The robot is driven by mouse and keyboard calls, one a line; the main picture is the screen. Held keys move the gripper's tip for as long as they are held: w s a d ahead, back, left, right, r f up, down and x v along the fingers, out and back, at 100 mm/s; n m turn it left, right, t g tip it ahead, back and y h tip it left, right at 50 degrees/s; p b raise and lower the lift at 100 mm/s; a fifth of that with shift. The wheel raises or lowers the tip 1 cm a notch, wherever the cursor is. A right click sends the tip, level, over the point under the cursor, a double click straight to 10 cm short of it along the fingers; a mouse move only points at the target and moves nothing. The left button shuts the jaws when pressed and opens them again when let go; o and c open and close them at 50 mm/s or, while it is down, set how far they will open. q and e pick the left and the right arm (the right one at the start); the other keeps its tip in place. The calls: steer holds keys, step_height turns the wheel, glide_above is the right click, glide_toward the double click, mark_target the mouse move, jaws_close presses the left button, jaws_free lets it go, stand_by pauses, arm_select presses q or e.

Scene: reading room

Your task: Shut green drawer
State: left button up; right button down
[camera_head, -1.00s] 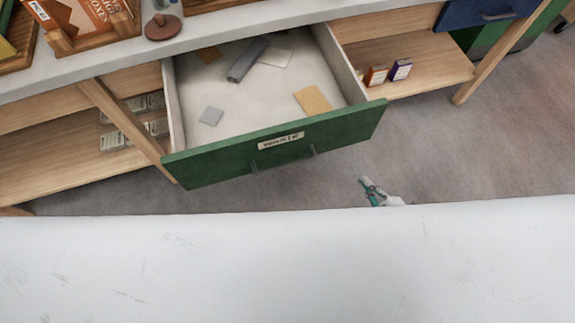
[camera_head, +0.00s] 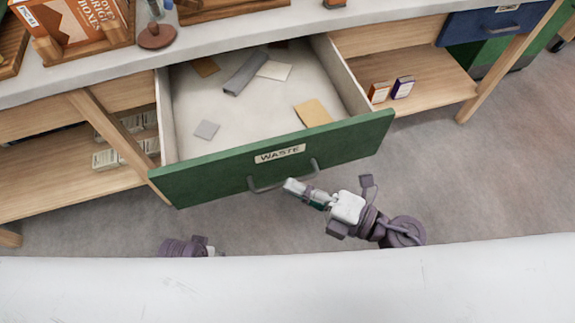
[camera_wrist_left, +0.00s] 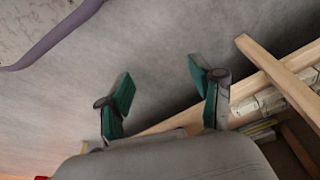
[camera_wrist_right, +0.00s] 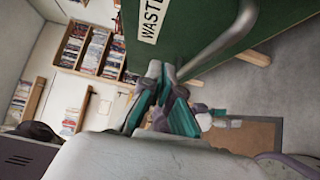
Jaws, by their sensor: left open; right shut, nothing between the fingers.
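The green drawer (camera_head: 345,143) labelled "WASTE" stands pulled out below the counter, with its inside showing. Its bar handle (camera_head: 268,187) is on the front face. My right gripper (camera_head: 290,186) is shut and empty, close to the handle in the head view. In the right wrist view its closed fingertips (camera_wrist_right: 160,75) are beside the handle (camera_wrist_right: 222,45) and the green front (camera_wrist_right: 185,20); I cannot tell whether they touch. My left gripper (camera_wrist_left: 165,90) is open and empty over the floor in the left wrist view; the head view shows only part of that arm.
In the drawer lie a grey piece (camera_head: 245,72), a tan card (camera_head: 312,113) and other flat scraps. Small boxes (camera_head: 403,87) stand on the right shelf (camera_head: 435,85). A blue drawer (camera_head: 490,22) is at upper right. Wooden legs (camera_head: 115,130) flank the opening.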

mark_target(271, 162)
steer(key=w, duration=0.1)
steer(key=w+a, duration=0.1)
steer(key=w, duration=0.1)
steer(key=shift+w+a, duration=0.2)
steer(key=shift+w, duration=0.05)
steer(key=shift+w+a, duration=0.1)
steer(key=shift+w, duration=0.25)
steer(key=shift+w, duration=0.1)
